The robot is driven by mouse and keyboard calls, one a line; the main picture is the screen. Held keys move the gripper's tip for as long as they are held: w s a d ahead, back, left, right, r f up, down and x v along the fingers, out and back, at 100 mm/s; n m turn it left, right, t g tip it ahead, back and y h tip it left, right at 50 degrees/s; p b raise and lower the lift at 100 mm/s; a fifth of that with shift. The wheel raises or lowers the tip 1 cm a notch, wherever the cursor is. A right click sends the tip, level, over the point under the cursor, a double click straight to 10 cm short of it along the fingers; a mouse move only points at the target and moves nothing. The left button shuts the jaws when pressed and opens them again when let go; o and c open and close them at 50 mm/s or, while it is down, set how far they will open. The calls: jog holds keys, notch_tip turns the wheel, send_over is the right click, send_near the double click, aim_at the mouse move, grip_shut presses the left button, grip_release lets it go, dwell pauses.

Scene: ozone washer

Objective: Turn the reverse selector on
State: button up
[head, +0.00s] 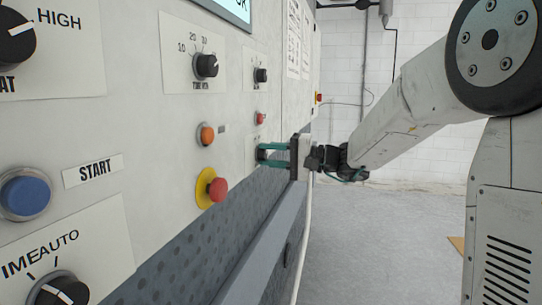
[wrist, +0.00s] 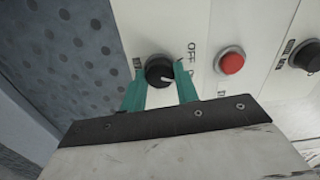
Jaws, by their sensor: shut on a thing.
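The reverse selector is a small black rotary knob (wrist: 158,67) on the white panel, with a white pointer line toward the right in the wrist view. Lettering including OFF stands to its right in that view; the other labels are too small or covered to read surely. My gripper (wrist: 160,78) has its two teal fingers on either side of the knob, closed on it. In the head view my gripper (head: 263,153) reaches in from the right to the lower part of the panel, and its fingers mostly hide the knob.
A red button (wrist: 231,62) sits beside the knob, with another black knob (wrist: 306,56) farther right. In the head view the panel also carries an emergency stop (head: 217,189), an orange button (head: 206,134) and a blue start button (head: 25,194). A grey ledge (head: 265,255) runs below. Floor at right is clear.

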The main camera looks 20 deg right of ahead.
jog(key=o, duration=1)
jog(key=shift+c, duration=0.2)
jog(key=v, duration=0.8)
jog(key=shift+a, duration=0.1)
